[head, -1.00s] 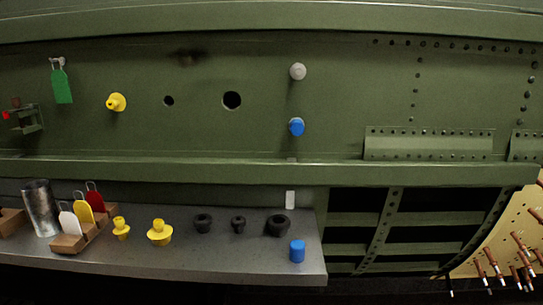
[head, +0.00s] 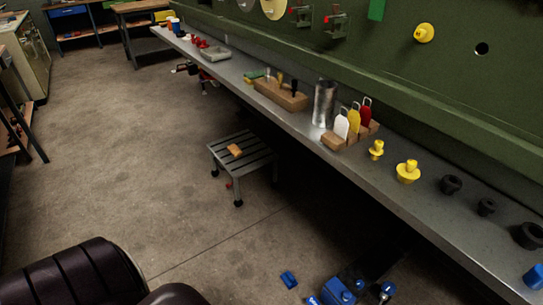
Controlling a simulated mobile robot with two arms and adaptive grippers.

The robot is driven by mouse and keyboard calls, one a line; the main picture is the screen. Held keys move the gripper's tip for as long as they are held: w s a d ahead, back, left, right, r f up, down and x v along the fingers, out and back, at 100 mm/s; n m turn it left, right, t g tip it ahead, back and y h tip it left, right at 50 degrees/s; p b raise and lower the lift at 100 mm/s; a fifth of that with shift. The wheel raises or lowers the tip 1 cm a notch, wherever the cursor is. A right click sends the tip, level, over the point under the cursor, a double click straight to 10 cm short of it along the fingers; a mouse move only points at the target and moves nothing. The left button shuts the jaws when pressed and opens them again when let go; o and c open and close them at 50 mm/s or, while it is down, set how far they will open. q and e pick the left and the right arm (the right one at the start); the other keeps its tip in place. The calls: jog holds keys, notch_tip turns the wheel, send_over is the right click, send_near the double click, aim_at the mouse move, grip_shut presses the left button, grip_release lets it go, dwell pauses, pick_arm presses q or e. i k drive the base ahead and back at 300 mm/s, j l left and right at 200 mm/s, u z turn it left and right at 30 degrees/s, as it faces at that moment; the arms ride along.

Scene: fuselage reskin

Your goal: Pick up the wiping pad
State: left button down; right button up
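No item is plainly marked as the wiping pad. A small green and yellow pad (head: 254,76) lies on the long grey shelf (head: 440,235), just left of a wooden block holding tools. A flat orange-tan piece (head: 235,150) lies on top of a low slatted step stool (head: 245,165) on the floor. From this distance I cannot tell which is the wiping pad. Neither of my grippers is in view.
The green fuselage panel (head: 380,70) runs along the shelf's back. A metal cylinder (head: 324,103), tags, yellow plugs and dark plugs stand on the shelf. Blue items (head: 340,291) lie low at the bottom. A dark ribbed shape (head: 75,275) fills the lower left. The floor left of the stool is clear.

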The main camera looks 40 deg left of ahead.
aim_at(290, 281)
jog(key=u, duration=1)
jog(key=j, duration=0.05)
